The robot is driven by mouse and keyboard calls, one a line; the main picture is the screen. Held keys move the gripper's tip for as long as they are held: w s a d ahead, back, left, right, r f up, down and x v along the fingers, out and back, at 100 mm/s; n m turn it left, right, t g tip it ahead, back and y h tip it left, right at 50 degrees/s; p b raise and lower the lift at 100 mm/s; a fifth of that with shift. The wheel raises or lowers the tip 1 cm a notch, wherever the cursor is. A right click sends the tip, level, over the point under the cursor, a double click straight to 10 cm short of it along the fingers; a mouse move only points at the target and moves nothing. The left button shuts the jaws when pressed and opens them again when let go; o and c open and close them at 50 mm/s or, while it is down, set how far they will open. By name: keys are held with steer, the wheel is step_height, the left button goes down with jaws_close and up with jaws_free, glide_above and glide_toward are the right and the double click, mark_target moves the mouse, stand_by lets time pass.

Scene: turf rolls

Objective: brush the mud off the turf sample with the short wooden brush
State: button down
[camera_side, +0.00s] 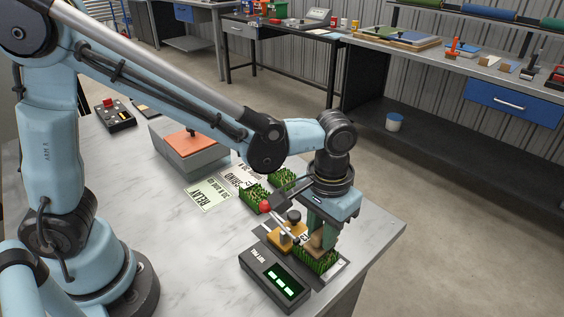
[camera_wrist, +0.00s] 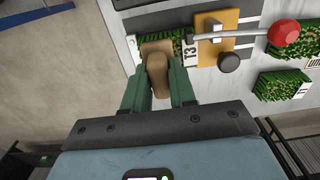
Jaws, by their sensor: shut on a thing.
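My gripper (camera_side: 318,236) points down over the device at the table's front right corner. In the wrist view its green fingers (camera_wrist: 158,92) are shut on the short wooden brush (camera_wrist: 157,62), a tan block. The brush (camera_side: 315,242) is partly hidden by the fingers in the side view. It is over one end of a green turf sample (camera_side: 318,262); whether it touches cannot be told. The turf (camera_wrist: 178,36) sits by a tag marked T3 (camera_wrist: 190,50) and a yellow clamp block (camera_wrist: 214,38). I cannot make out mud on the turf.
A lever with a red knob (camera_wrist: 284,33) reaches beside the clamp. A dark meter with a green display (camera_side: 277,280) stands in front. Two more turf pieces (camera_side: 254,197) (camera_wrist: 283,86) lie behind on the table, near printed cards (camera_side: 208,194). A grey box with an orange top (camera_side: 190,142) stands farther back.

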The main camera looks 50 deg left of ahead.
steer(key=shift+d+f, duration=0.15)
steer(key=shift+d, duration=1.5)
steer(key=shift+d+r, duration=0.1)
steer(key=shift+r, duration=0.2)
step_height(320, 180, up, 8)
steer(key=shift+f, duration=0.15)
steer(key=shift+f, duration=0.1)
